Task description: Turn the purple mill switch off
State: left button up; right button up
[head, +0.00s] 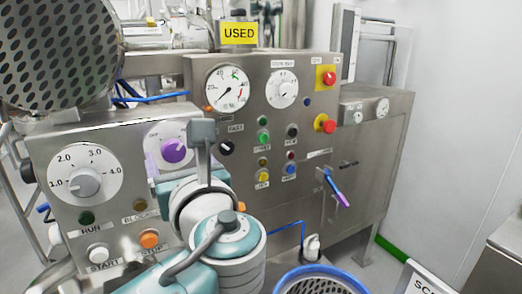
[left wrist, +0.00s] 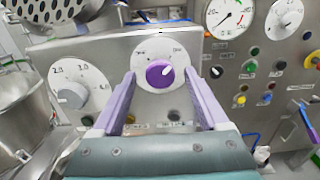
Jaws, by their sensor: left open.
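The purple mill switch (head: 173,150) is a round knob on a white dial plate, on the front of the grey control box at left. It also shows in the left wrist view (left wrist: 158,74), with its white mark pointing up and right; the small label on the left appears to read OFF in the head view. My left gripper (left wrist: 160,80) is open, its two lavender fingers on either side of the knob with visible gaps. In the head view my left gripper (head: 180,166) is in front of the box and partly hidden by its own wrist. My right gripper is not in view.
A grey numbered dial (head: 85,182) is left of the switch, above START (head: 98,254) and STOP (head: 149,239) buttons. To the right stands a panel (head: 215,125) with gauges, buttons and red emergency stops (head: 326,78). A blue-rimmed basket (head: 318,272) is at the front.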

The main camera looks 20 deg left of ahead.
pick_arm(q)
grip_shut()
dwell(0.5)
jog(key=n+b, duration=0.2)
jog(key=n, duration=0.2)
jog(key=shift+f+n+b, duration=0.15)
jog(key=shift+n+b, duration=0.25)
jog(key=n+b, duration=0.3)
jog(key=n, duration=0.1)
jog(key=shift+n, duration=0.3)
jog(key=n+b, duration=0.4)
jog(key=n, duration=0.1)
jog(key=shift+n+b, duration=1.4)
jog(key=shift+n, duration=0.3)
jog(key=shift+r, duration=0.2)
